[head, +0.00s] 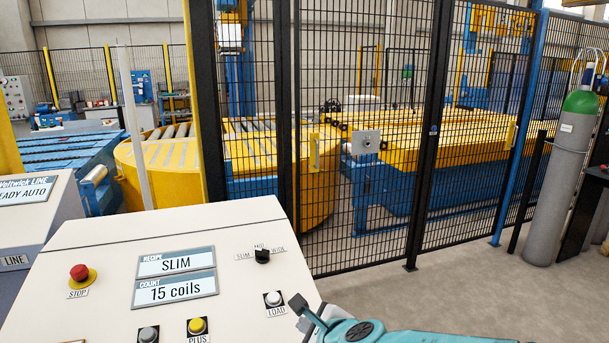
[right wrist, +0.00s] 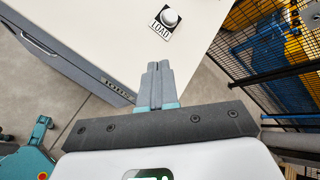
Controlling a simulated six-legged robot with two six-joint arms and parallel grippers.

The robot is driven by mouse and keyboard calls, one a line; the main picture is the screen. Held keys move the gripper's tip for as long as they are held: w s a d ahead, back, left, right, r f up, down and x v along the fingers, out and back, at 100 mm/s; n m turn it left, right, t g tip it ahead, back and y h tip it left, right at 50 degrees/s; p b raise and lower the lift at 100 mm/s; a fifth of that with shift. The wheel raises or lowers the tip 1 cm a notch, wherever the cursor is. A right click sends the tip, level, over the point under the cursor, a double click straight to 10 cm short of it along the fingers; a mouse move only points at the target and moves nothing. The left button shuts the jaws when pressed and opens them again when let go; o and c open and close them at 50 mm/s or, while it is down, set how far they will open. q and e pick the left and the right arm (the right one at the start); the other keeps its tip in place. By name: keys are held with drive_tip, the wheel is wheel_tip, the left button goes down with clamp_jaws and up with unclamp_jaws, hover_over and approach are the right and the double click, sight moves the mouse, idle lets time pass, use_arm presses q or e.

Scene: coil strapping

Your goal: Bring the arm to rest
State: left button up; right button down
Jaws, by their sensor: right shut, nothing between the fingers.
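My right gripper (head: 303,308) is at the bottom middle of the head view, beside the lower right edge of the cream control panel (head: 110,240). Its fingers are shut and empty. In the right wrist view the closed gripper (right wrist: 157,68) points at the panel's edge, short of the white LOAD button (right wrist: 170,17). The LOAD button also shows in the head view (head: 273,299), left of the gripper and apart from it. The right arm (head: 420,336) comes in from the bottom right. My left gripper is not in view.
The panel carries a red stop button (head: 79,273), a black selector knob (head: 262,256), a yellow PLUS button (head: 197,326) and displays reading SLIM and 15 coils. A black mesh fence (head: 380,130) stands behind. A green-topped gas cylinder (head: 560,190) stands right. Floor right of the panel is clear.

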drive_tip(key=s+d+f+m+g, duration=0.2)
drive_tip(key=s+f+m, duration=0.2)
drive_tip(key=f+m, duration=0.4)
drive_tip(key=s+d+f+m+g, duration=0.15)
drive_tip(key=s+f+m, duration=0.25)
drive_tip(key=f+m, duration=0.45)
drive_tip(key=s+d+f+m+g, duration=0.1)
drive_tip(key=s+f+m+g, duration=0.2)
drive_tip(key=s+f+m, duration=0.35)
drive_tip(key=s+d+f+m+g, duration=0.1)
drive_tip(key=s+f+m, duration=0.3)
drive_tip(key=m, duration=0.5)
drive_tip(key=s+d+f+m+g, duration=0.1)
drive_tip(key=s+d+f+m, duration=0.2)
drive_tip(key=m, duration=0.7)
drive_tip(key=s+d+f+m+g+h, duration=0.1)
drive_tip(key=s+f+m, duration=0.4)
drive_tip(key=m, duration=0.5)
drive_tip(key=shift+s+d+f, duration=0.15)
drive_tip(key=shift+s+d, duration=0.5)
drive_tip(key=shift+d, duration=0.2)
